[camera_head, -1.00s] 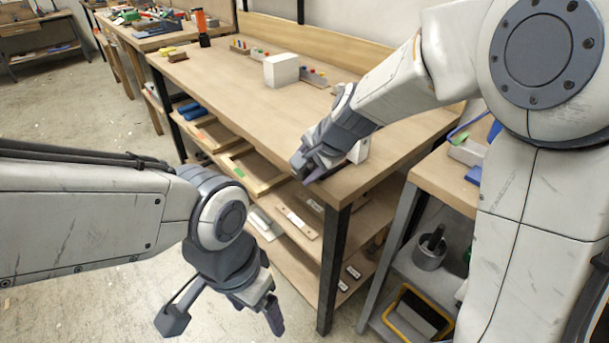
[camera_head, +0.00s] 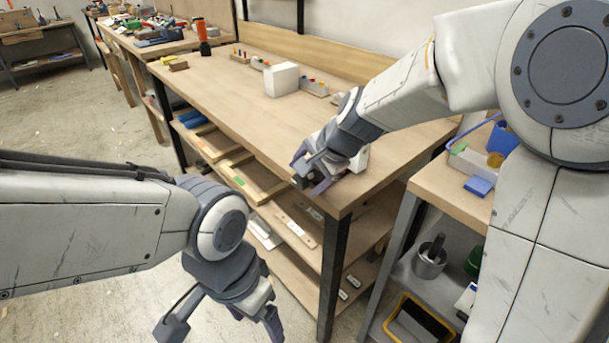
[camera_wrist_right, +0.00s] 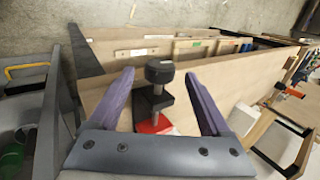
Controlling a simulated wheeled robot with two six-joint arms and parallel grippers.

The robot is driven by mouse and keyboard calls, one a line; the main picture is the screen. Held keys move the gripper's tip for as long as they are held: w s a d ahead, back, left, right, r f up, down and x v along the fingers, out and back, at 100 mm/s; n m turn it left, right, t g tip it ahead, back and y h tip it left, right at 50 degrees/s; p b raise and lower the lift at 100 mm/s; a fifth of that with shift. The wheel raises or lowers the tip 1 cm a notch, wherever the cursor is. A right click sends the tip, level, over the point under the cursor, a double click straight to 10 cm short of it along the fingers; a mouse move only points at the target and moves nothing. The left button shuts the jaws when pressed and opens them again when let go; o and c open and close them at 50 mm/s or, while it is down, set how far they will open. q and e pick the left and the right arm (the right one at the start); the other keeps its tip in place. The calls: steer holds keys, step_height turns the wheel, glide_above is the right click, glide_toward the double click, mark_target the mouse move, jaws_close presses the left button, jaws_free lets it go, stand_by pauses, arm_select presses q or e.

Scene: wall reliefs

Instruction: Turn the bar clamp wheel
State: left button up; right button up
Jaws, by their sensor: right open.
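The bar clamp's wheel, a dark round knob (camera_wrist_right: 160,70), shows in the right wrist view on a thin screw above a dark clamp frame with a red part (camera_wrist_right: 154,127). It is at the near corner of the wooden workbench (camera_head: 240,100). My right gripper (camera_wrist_right: 160,76) is open, its purple fingers on either side of the wheel with a gap on each side. In the head view my right gripper (camera_head: 308,184) is at that corner and hides most of the clamp. My left gripper (camera_head: 254,318) hangs low, away from the bench, its fingertips at the picture's bottom edge.
Shelves with wooden trays (camera_head: 252,178) lie below. A second bench (camera_head: 450,192) with blue items stands at right. The bench's middle is clear.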

steer(key=p+v, duration=0.1)
steer(key=v, duration=0.7)
steer(key=shift+r+p, duration=0.3)
steer(key=shift+p, duration=0.05)
steer(key=shift+s+d, duration=0.1)
steer(key=shift+d, duration=0.05)
